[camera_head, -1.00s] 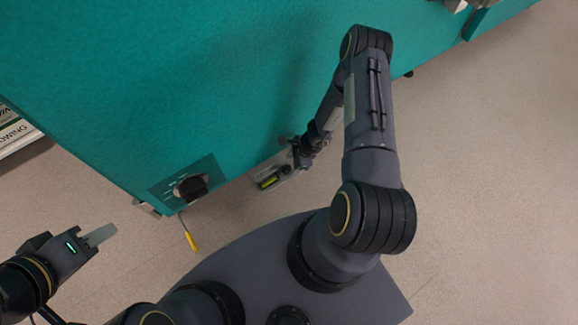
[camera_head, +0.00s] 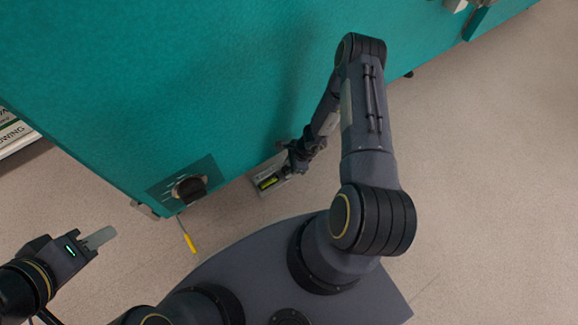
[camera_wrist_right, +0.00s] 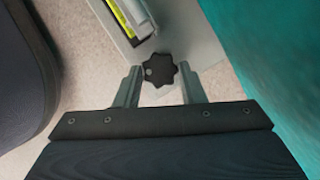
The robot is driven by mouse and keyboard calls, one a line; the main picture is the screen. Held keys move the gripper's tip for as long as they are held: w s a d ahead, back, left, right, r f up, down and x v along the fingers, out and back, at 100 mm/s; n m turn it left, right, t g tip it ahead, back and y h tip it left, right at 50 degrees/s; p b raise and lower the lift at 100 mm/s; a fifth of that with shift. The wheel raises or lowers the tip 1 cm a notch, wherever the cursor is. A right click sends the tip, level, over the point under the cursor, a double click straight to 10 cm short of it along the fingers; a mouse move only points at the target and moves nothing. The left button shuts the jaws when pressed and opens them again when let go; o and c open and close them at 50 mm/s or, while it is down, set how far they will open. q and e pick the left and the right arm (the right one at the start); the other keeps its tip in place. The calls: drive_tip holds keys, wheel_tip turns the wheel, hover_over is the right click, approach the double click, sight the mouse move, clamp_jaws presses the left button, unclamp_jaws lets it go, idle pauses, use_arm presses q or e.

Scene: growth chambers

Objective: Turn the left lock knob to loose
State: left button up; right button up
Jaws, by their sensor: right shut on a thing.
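A black star-shaped lock knob (camera_wrist_right: 160,69) sits on a pale grey bracket (camera_wrist_right: 195,40) low beside the teal cabinet. My right gripper (camera_wrist_right: 160,76) is shut on this knob, with one finger on each side of it. In the head view my right gripper (camera_head: 287,170) covers the knob, and part of the bracket (camera_head: 263,185) shows beside it. My left gripper (camera_head: 98,237) is out to the left, away from the cabinet. Its fingers overlap in the view, so its opening cannot be told.
The teal cabinet (camera_head: 200,80) fills the upper part of the head view. A black dial (camera_head: 189,188) is on its lower left face. A yellow-handled tool (camera_head: 189,241) hangs below it. A yellow-green strip (camera_wrist_right: 121,18) is on the bracket. The floor at right is clear.

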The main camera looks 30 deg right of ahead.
drive_tip(key=shift+w+n+g+y+b, duration=0.15)
drive_tip(key=shift+n+g+y+b, duration=0.3)
drive_tip(key=shift+n, duration=1.15)
drive_tip(key=shift+h, duration=0.25)
drive_tip(key=o, duration=1)
drive_tip(key=p+v, duration=0.3)
drive_tip(key=v, duration=0.4)
drive_tip(key=shift+d+r, duration=0.25)
drive_tip(key=shift+r, duration=0.1)
